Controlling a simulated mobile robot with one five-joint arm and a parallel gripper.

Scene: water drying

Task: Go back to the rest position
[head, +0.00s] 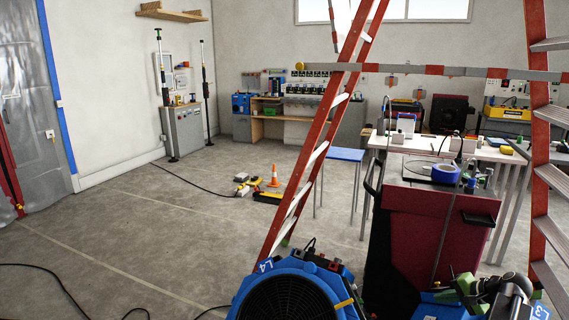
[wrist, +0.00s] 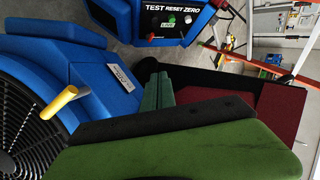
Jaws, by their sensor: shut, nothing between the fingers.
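My gripper (head: 462,288) shows at the lower right of the head view, with green fingers in front of the red cart. In the wrist view my gripper (wrist: 158,98) fills the lower middle, its green and black fingers shut with nothing between them. A blue fan (head: 290,293) labelled L4 stands at the bottom middle of the head view. The blue fan (wrist: 40,110) in the wrist view has a yellow lever (wrist: 59,102) beside its black grille. The fingers overlap the fan's edge in that view; I cannot tell whether they touch.
A red cart (head: 438,235) carrying blue tape (head: 446,174) stands close behind my gripper. A red ladder (head: 310,160) straddles the view. A blue box (wrist: 175,18) has a TEST, RESET, ZERO panel. Cables cross the floor; open floor lies left. An orange cone (head: 274,176) stands farther back.

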